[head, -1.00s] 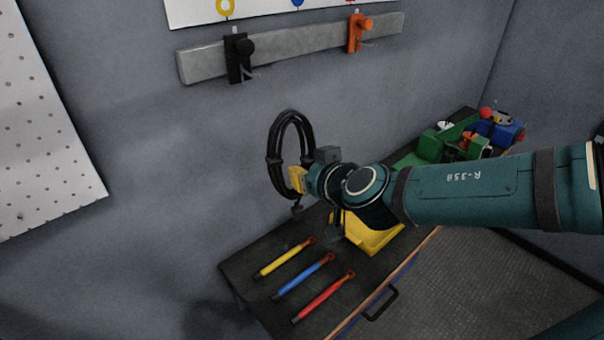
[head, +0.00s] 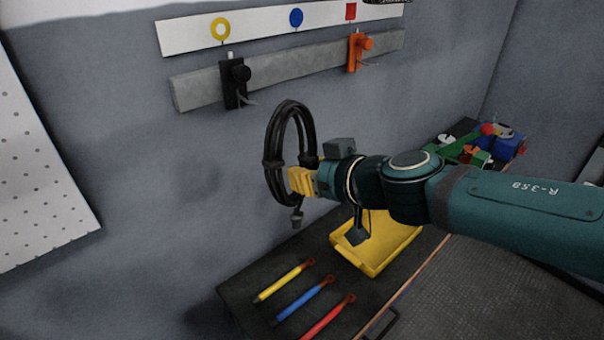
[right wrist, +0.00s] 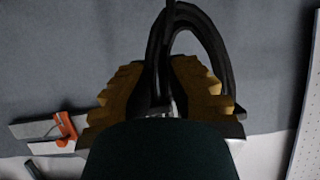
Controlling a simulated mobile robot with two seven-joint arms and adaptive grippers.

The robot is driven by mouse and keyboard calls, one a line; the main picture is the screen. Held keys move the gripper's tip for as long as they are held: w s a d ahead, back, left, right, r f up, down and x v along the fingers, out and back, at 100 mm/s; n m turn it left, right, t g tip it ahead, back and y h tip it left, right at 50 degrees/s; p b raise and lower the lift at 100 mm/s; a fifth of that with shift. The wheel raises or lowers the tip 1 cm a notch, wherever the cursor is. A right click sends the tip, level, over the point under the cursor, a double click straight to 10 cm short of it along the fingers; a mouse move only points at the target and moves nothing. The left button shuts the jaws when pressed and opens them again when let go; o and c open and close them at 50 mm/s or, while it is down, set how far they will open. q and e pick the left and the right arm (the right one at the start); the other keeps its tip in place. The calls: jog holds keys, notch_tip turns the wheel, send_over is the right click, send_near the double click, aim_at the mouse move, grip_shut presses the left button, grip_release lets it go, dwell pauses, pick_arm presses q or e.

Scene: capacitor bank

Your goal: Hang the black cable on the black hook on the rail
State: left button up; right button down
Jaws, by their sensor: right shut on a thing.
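The black cable (head: 272,140) is a coiled loop hanging upright in my right gripper (head: 302,181). The gripper's yellow fingers are shut on the right side of the coil, and a connector end dangles below. In the right wrist view the cable (right wrist: 205,35) passes between the fingers (right wrist: 165,95). The black hook (head: 234,84) is on the grey rail (head: 290,69) on the wall, under a yellow ring mark. The coil is apart from the hook, below it and to its right in the head view. My left gripper is not in view.
An orange hook (head: 354,52) sits further right on the rail and shows in the right wrist view (right wrist: 66,130). Below are a dark bench (head: 240,284) with several coloured tools, a yellow tray (head: 345,258) and coloured parts. A pegboard (head: 35,180) is at left.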

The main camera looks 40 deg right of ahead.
jog(key=shift+r, duration=0.55)
jog(key=shift+w+a+f+b, duration=0.1)
jog(key=shift+w+f+b, duration=0.05)
jog(key=shift+w+b, duration=0.25)
jog(key=w+f+b, duration=0.1)
jog(key=w+b, duration=0.3)
jog(key=w, duration=0.6)
jog(key=shift+a+f+b, duration=0.25)
jog(key=shift+a+b, duration=0.15)
jog(key=shift+a, duration=0.05)
jog(key=shift+f, duration=0.3)
dwell(0.6)
jog(key=c, duration=1.1)
grip_release()
jog(key=shift+o, duration=1)
jog(key=shift+w, duration=0.1)
jog(key=shift+y, duration=0.3)
